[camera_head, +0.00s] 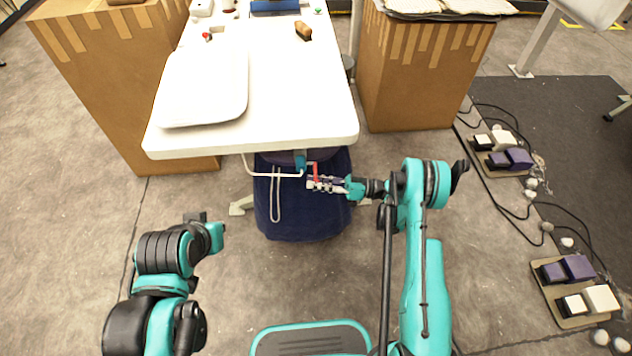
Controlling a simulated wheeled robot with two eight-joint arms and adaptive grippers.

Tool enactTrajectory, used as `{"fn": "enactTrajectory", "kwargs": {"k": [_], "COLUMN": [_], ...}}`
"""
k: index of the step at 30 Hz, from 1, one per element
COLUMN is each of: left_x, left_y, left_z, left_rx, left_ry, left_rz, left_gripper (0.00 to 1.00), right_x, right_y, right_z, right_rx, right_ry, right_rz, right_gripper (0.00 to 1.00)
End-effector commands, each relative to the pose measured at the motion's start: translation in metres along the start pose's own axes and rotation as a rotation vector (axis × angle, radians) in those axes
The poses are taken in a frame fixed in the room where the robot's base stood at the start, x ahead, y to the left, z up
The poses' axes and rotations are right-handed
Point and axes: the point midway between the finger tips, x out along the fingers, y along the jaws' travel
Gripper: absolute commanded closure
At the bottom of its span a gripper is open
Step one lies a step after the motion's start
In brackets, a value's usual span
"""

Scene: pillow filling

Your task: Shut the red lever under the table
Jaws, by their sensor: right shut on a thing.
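The red lever (315,172) shows below the front edge of the white table (290,139), just right of a teal fitting on a white pipe. My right gripper (318,184) is at the lever, with its fingers shut on it. The lever looks upright, and its lower part is hidden by the fingers. My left arm is at the lower left, well away from the lever. The end of my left gripper (214,234) is small and turned so that its fingers cannot be made out.
A dark blue bag (300,220) hangs below the table behind my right gripper. A white pillow (205,86) lies on the tabletop. Cardboard boxes stand left (110,90) and right (425,80) of the table. Foot pedals (508,158) with cables lie on the floor at right.

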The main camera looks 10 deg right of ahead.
Motion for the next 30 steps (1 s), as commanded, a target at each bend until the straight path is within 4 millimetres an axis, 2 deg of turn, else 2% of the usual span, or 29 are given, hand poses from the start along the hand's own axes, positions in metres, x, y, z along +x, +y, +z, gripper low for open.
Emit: {"fn": "enactTrajectory", "kwargs": {"k": [14,15,17,26,30], "left_x": [0.000,0.000,0.000,0.000,0.000], "left_y": [0.000,0.000,0.000,0.000,0.000], "left_z": [0.000,0.000,0.000,0.000,0.000], "left_rx": [0.000,0.000,0.000,0.000,0.000], "left_ry": [0.000,0.000,0.000,0.000,0.000], "left_rz": [0.000,0.000,0.000,0.000,0.000], "left_gripper": [1.00,1.00,1.00,1.00,1.00], "right_x": [-0.001,-0.001,-0.001,-0.001,-0.012], "right_y": [0.001,0.001,0.001,0.001,0.002], "right_z": [-0.002,-0.002,-0.002,0.000,0.000], "right_rx": [-0.020,-0.020,-0.020,-0.018,-0.018], "right_ry": [0.009,0.009,0.008,0.004,0.005], "right_rz": [-0.004,-0.004,-0.003,-0.003,-0.001], "right_gripper": [1.00,0.75,0.59,0.59,0.59]}}
